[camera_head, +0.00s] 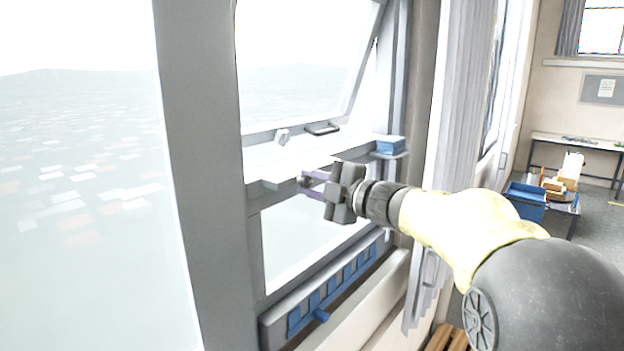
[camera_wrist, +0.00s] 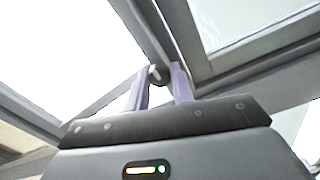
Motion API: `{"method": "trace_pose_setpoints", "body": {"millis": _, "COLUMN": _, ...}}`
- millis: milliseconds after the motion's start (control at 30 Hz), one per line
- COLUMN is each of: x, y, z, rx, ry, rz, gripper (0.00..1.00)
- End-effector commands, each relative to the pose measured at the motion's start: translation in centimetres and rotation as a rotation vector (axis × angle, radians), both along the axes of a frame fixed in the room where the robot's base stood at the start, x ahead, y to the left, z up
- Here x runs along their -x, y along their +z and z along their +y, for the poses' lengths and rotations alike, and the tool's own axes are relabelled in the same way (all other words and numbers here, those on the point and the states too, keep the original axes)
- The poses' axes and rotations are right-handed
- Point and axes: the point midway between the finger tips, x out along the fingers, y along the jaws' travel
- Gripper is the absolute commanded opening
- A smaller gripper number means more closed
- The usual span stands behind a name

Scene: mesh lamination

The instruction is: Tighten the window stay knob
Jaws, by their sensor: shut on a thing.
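The window stay knob is a small dark rounded piece in the wrist view (camera_wrist: 155,74), sitting against a grey frame bar. The two purple fingers of my gripper (camera_wrist: 160,82) are closed on it, one on each side. In the head view my gripper (camera_head: 311,186) reaches in from the right to the window's grey crossbar (camera_head: 265,198). The knob is small there and partly hidden by the fingers. The upper window sash (camera_head: 350,97) is tilted open. I cannot tell how tight the knob is.
A blue box (camera_head: 390,145) sits on a small ledge just beyond my gripper. A black handle (camera_head: 322,129) and a pale catch (camera_head: 282,136) are on the sash's lower rail. A blue slotted vent with a lever (camera_head: 321,315) is below. A curtain (camera_head: 455,110) hangs at right.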

Motion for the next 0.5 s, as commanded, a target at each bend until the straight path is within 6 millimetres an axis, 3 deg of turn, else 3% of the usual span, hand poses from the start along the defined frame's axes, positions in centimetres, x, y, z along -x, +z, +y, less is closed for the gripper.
{"method": "trace_pose_setpoints", "body": {"millis": 500, "x": -0.04, "y": -0.18, "z": -0.03, "rx": -0.025, "ry": -0.001, "rz": 0.036, "gripper": 0.01}}
